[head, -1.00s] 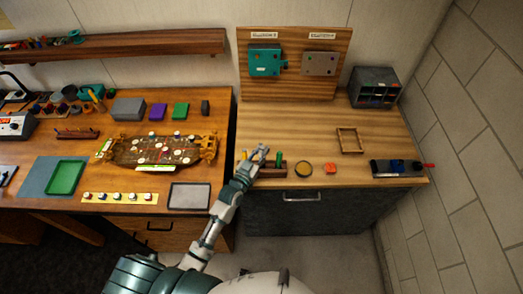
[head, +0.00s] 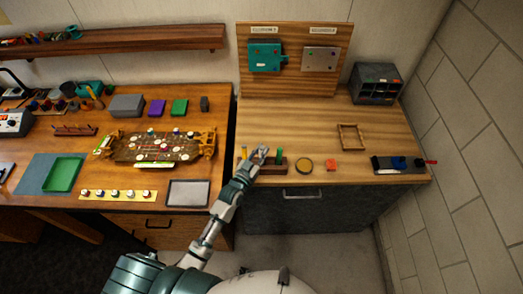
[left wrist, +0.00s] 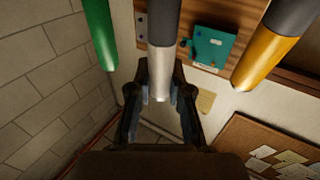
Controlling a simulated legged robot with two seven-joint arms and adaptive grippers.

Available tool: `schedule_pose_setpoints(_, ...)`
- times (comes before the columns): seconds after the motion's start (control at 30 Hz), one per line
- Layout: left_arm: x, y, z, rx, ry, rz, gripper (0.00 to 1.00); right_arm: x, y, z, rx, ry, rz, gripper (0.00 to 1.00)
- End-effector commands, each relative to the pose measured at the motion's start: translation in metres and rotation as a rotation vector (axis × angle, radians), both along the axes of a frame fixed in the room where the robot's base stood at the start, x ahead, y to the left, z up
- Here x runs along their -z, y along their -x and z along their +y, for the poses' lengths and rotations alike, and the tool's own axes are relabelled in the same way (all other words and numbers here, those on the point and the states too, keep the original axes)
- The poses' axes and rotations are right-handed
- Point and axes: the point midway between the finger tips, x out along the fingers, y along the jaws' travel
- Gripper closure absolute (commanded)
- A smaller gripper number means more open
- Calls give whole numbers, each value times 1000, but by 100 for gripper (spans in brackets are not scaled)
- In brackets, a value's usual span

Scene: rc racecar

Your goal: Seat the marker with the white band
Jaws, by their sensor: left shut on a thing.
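My left gripper (head: 260,152) is at the brown marker rack (head: 272,168) near the front left of the right-hand bench. In the left wrist view its fingers (left wrist: 162,75) are shut on the marker with the white band (left wrist: 161,60), which has a dark grey part above the pale band. A green marker (head: 280,155) stands to the right of the gripper in the head view; it also shows in the wrist view (left wrist: 100,35). A yellow marker (head: 244,153) stands on the other side, also in the wrist view (left wrist: 262,58). The gripper hides part of the rack.
A round yellow-topped dish (head: 304,165) and a red-orange block (head: 331,165) lie right of the rack. A wooden frame (head: 350,137) lies farther back. A dark fixture with a red handle (head: 397,164) sits at the right edge. The bench middle is clear.

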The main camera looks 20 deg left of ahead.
Motion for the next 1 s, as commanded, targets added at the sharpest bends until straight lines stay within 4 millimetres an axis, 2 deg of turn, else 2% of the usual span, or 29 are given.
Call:
schedule_pose_setpoints(0.93,25,0,0,0,0,0,100,18,1,-2,-2,2,1,100)
schedule_pose_setpoints(0.97,24,0,0,0,0,-1,74,17,1,-2,-2,2,1,100)
schedule_pose_setpoints(1.0,23,0,0,0,0,-1,64,16,1,-2,-2,2,1,100)
